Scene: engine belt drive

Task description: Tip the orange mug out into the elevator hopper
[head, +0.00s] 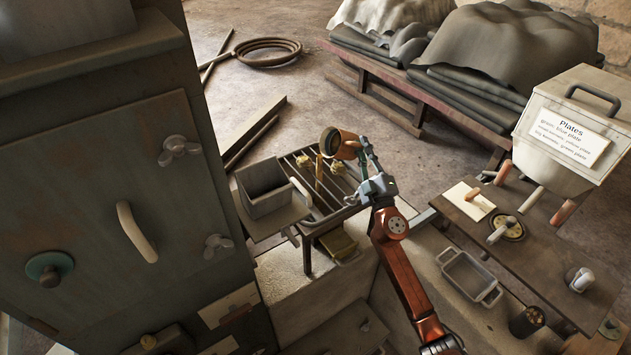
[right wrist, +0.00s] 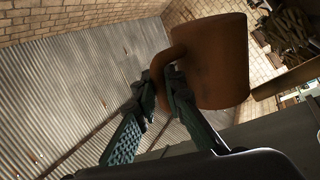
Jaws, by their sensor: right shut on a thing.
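The orange mug (head: 346,146) is held up in the air over a slatted rack, tilted on its side with its dark mouth facing left. My right gripper (head: 368,156) is shut on the mug's handle. In the right wrist view the mug (right wrist: 222,62) shows as a brown cylinder, its handle between the fingertips (right wrist: 162,86). A grey open-topped square box (head: 275,202), which looks like the elevator hopper, stands left of the mug and lower. The mug appears apart from it. The mug's contents cannot be made out. My left gripper is out of view.
The slatted rack (head: 319,215) with several yellow pieces lies under the mug. A large grey cabinet (head: 100,150) with knobs and handles fills the left. A wooden bench (head: 548,248) and a pale bin labelled Plates (head: 550,165) stand at right. A grey tray (head: 466,277) sits between.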

